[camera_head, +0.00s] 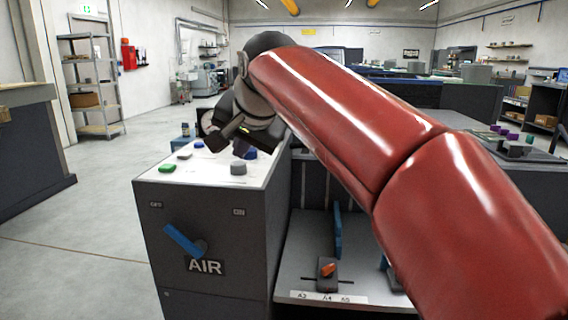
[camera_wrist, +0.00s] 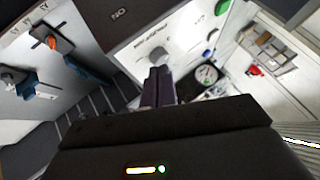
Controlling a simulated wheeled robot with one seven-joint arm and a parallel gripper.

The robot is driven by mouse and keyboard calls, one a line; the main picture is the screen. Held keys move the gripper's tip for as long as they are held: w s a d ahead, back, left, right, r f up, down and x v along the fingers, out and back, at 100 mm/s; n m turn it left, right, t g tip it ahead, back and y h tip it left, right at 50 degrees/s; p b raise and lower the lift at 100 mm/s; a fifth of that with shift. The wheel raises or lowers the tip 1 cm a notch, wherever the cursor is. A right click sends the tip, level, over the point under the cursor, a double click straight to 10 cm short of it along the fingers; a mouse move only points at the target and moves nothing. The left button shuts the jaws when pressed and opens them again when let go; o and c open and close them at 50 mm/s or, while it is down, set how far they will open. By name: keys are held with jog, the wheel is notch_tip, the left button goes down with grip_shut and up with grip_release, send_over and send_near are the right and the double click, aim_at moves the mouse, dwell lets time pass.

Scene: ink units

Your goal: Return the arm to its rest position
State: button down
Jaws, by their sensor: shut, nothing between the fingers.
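My red arm reaches from the lower right of the head view up and left, over a grey cabinet with a white top panel (camera_head: 155,181). My gripper (camera_head: 226,146) hangs low over that panel, partly hidden by its own wrist. In the wrist view the two dark fingers of my gripper (camera_wrist: 160,75) are shut together with nothing between them. Their tips appear close to a grey knob (camera_wrist: 157,54) on the panel; I cannot tell whether they touch it. The knob also shows in the head view (camera_head: 238,168).
Green (camera_head: 168,168) and blue (camera_head: 251,154) buttons stand on the panel. A round gauge (camera_wrist: 207,74) is near the fingers. A blue lever (camera_head: 184,241) sticks out above the AIR label. An orange-handled slider (camera_head: 328,269) is on the lower shelf. Open floor lies left.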

jog(key=s+d+f+n+h, duration=0.1)
jog(key=s+d+f, duration=0.4)
jog(key=d, duration=0.2)
jog(key=s+d+f+h, duration=0.1)
jog(key=s+d+f, duration=0.4)
jog(key=d, duration=0.2)
jog(key=s+d+f+n+g+h, duration=0.1)
jog(key=s+d+f, duration=0.3)
jog(key=s+f, duration=0.3)
jog(key=s+d+f+n+g, duration=0.1)
jog(key=s+d+f, duration=0.4)
jog(key=s+f, duration=0.2)
notch_tip(320, 180, down, 3)
jog(key=shift+s+r+h, duration=0.2)
jog(key=shift+h, duration=0.2)
jog(key=shift+d, duration=0.1)
